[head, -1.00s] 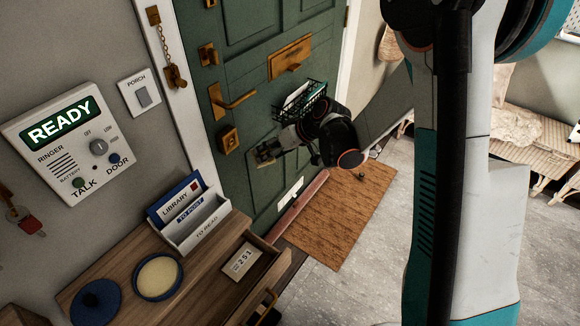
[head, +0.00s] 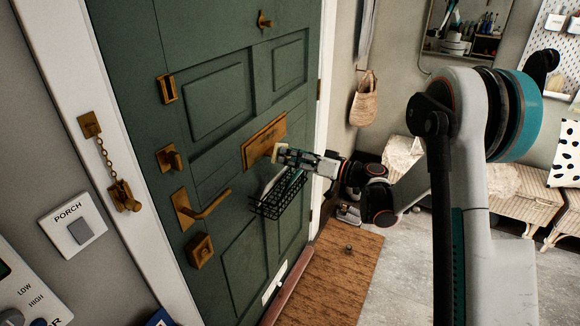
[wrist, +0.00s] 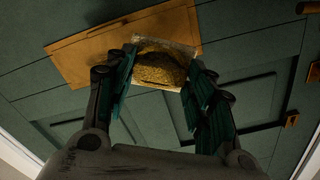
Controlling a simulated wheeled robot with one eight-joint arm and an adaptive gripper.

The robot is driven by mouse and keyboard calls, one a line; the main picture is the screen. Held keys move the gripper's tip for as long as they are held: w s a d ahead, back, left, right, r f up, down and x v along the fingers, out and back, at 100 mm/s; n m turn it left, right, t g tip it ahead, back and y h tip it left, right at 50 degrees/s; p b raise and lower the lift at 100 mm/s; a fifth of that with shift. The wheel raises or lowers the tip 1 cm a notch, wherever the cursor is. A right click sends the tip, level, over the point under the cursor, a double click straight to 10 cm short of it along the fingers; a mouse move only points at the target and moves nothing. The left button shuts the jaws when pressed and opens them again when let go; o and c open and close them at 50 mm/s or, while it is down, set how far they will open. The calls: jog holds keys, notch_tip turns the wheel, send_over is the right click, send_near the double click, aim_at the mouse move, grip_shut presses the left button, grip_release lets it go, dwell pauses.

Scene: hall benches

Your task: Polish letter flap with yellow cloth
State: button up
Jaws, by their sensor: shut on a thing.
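The brass letter flap (head: 258,143) is on the green door, above the wire basket. It also shows in the wrist view (wrist: 85,55) as a long brass plate. My gripper (head: 284,154) is at the flap's right half. In the wrist view my gripper (wrist: 158,80) is shut on the yellow cloth (wrist: 160,68), a folded, rough-looking piece with a pale edge. The cloth overlaps the right part of the flap there. I cannot tell whether it touches the brass. In the head view only a small pale bit of the cloth (head: 277,149) shows.
A black wire basket (head: 276,197) hangs on the door just below my gripper, with papers in it. A brass lever handle (head: 200,205) and a door chain (head: 110,165) are to the left. A brown doormat (head: 330,275) lies below.

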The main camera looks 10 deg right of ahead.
jog(key=shift+p+x, duration=0.45)
jog(key=shift+x, duration=2.5)
jog(key=shift+x, duration=0.95)
jog(key=shift+w+d+b, duration=0.35)
jog(key=shift+w+d, duration=0.95)
jog(key=shift+w, duration=0.65)
jog(key=shift+w+d+b, duration=0.35)
jog(key=shift+w+d, duration=0.95)
jog(key=shift+w, duration=0.65)
jog(key=shift+w+d+b, duration=0.35)
jog(key=shift+w+d, duration=0.9)
jog(key=shift+w, duration=0.7)
jog(key=shift+s+a, duration=0.1)
jog(key=shift+s, duration=0.05)
jog(key=shift+s+a+b, duration=0.15)
jog(key=shift+s+a, duration=0.4)
jog(key=shift+s, duration=0.15)
jog(key=shift+s+a+b, duration=0.15)
jog(key=shift+s+a, duration=0.4)
jog(key=shift+s, duration=0.2)
jog(key=s+a+b, duration=0.1)
jog(key=s+a, duration=0.4)
jog(key=s, duration=0.3)
jog(key=shift+s+a, duration=0.25)
jog(key=shift+s, duration=0.05)
